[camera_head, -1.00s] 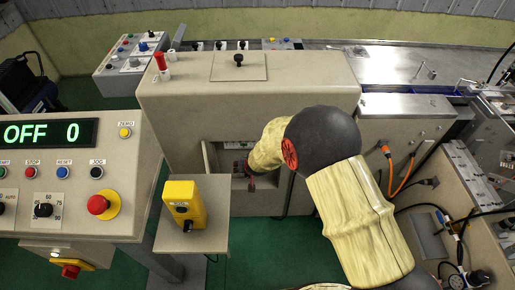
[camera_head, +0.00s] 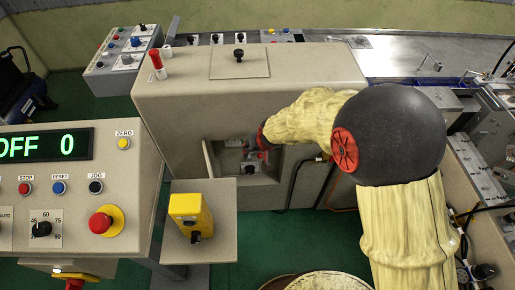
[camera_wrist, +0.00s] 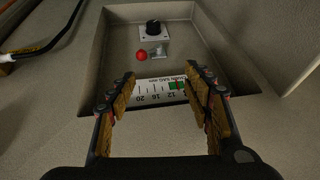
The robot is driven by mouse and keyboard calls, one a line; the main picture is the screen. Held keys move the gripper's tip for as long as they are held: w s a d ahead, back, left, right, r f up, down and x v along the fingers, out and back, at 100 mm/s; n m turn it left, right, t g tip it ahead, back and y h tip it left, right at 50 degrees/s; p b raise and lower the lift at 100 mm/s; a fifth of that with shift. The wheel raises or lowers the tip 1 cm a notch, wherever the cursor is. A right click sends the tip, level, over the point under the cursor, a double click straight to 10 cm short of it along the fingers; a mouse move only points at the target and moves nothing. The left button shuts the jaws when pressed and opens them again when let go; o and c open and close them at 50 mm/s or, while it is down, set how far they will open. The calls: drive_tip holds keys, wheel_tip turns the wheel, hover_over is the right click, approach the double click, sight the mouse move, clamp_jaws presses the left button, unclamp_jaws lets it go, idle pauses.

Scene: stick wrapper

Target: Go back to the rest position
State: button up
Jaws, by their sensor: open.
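My gripper (camera_wrist: 162,92) is open in the wrist view, its two brown-padded fingers apart with nothing held between them. It faces a recess in the beige machine (camera_wrist: 218,62). Inside the recess are a black knob (camera_wrist: 153,27) on a white plate, a small red ball (camera_wrist: 141,56) beside a metal piece, and a white scale (camera_wrist: 160,90) with a green band. The fingers partly overlap the scale in the picture; I cannot tell whether they touch anything. In the head view my arm reaches from the right to the recess (camera_head: 214,172), and the fingers are small there.
A control panel (camera_head: 100,170) reading OFF 0 stands at left. A yellow box (camera_head: 188,212) sits on a small shelf (camera_head: 222,222) just below the recess. The beige machine's top (camera_head: 310,62) carries a red-handled lever (camera_head: 157,62). Green floor shows in front.

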idle(0.3)
drive_tip(key=s+d+n+g+h, duration=0.1)
drive_tip(key=s+d+g, duration=0.25)
drive_tip(key=s, duration=0.65)
drive_tip(key=s+d+r+m+t, duration=0.1)
drive_tip(key=s+d+r, duration=0.5)
drive_tip(key=r, duration=0.3)
drive_tip(key=s+d+r+m+t+h+p, duration=0.1)
drive_tip(key=s+d+r+t, duration=0.1)
drive_tip(key=s+d+r, duration=0.4)
drive_tip(key=s+d+r+m+t+p, duration=0.1)
drive_tip(key=s+d+r, duration=0.4)
drive_tip(key=d+r, duration=0.4)
wheel_tip(320, 180, up, 6)
drive_tip(key=shift+s+d+f+h, duration=0.15)
drive_tip(key=shift+s+f+h, duration=0.15)
drive_tip(key=shift+s, duration=0.1)
drive_tip(key=shift+c, duration=0.2)
